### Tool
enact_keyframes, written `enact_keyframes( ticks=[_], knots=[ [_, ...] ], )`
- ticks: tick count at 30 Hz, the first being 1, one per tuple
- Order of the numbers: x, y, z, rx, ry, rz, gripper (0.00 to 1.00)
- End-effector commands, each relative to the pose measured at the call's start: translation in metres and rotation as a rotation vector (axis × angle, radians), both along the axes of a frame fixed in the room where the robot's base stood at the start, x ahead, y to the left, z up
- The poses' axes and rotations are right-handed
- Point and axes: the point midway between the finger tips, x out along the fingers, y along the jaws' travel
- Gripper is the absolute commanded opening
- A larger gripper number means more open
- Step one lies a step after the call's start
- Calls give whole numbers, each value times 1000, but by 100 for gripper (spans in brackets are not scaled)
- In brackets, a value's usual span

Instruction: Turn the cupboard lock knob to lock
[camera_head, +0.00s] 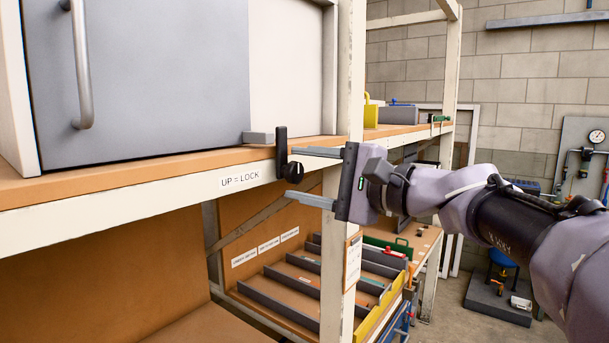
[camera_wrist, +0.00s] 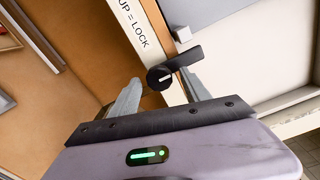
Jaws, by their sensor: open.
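The black lock knob (camera_head: 293,172) sits on the white shelf edge beside the "UP = LOCK" label (camera_head: 240,180). Its black bar (camera_head: 281,148) stands upright, reaching above the shelf edge in front of a small grey block (camera_head: 258,137). In the wrist view the round knob (camera_wrist: 160,78) has a white mark, and its bar points to the upper right, toward the cupboard side. My gripper (camera_head: 292,173) is open, coming from the right, one finger above the knob and one below. The knob shows between the fingertips; I cannot tell whether either touches it.
The grey cupboard door (camera_head: 150,75) with its bar handle (camera_head: 82,65) is at the upper left. A white post (camera_head: 350,80) stands close behind my gripper. Below are a sloped rack with dividers (camera_head: 300,270) and a lower bench. Free room lies under the shelf edge.

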Motion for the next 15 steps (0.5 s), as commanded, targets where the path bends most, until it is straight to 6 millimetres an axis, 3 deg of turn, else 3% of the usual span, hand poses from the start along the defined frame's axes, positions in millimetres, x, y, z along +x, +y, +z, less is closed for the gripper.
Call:
enact_keyframes(
  ticks=[5,15],
  knots=[
    [-13,-19,1,1,0,-5,55],
    [-79,-104,1,0,0,-8,55]
  ],
)
